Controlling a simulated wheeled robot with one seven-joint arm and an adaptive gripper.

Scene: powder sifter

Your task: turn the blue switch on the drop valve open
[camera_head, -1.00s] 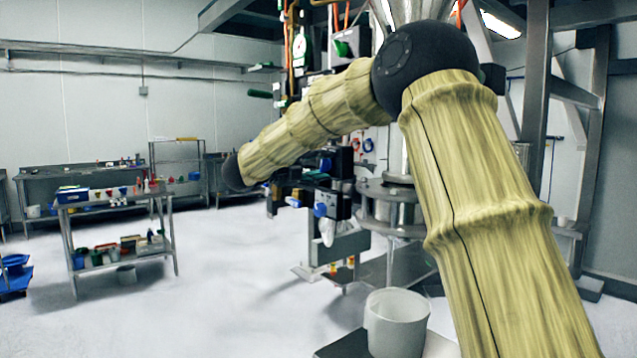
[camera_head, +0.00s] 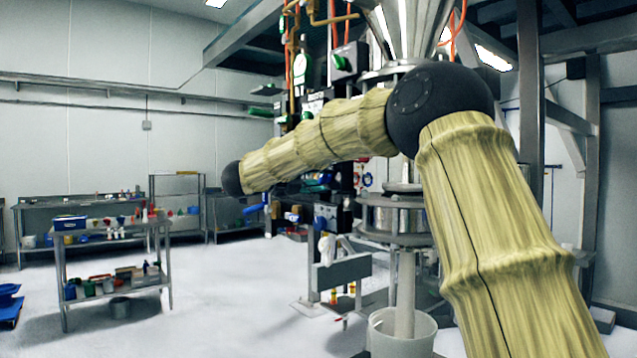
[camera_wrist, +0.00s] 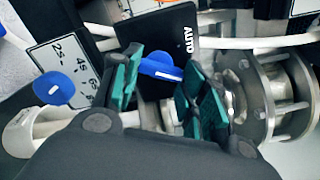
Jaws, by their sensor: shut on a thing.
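In the wrist view the blue switch (camera_wrist: 160,70) is a flat blue lever lying between the green pads of my gripper (camera_wrist: 165,78). My gripper is shut on it, in front of a black panel (camera_wrist: 160,30) marked AUTO. The metal flanged pipe (camera_wrist: 270,98) of the valve is to the right. In the head view the steel valve body (camera_head: 393,218) sits below the hopper. A pale column of powder (camera_head: 405,295) drops from it into a white bucket (camera_head: 390,346). My gripper cannot be made out clearly in the head view.
A second blue knob (camera_wrist: 54,88) sits by a white numbered plate (camera_wrist: 62,55) left of my gripper. In the head view a steel cart (camera_head: 115,285) with small items stands at left. The floor between cart and machine is open.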

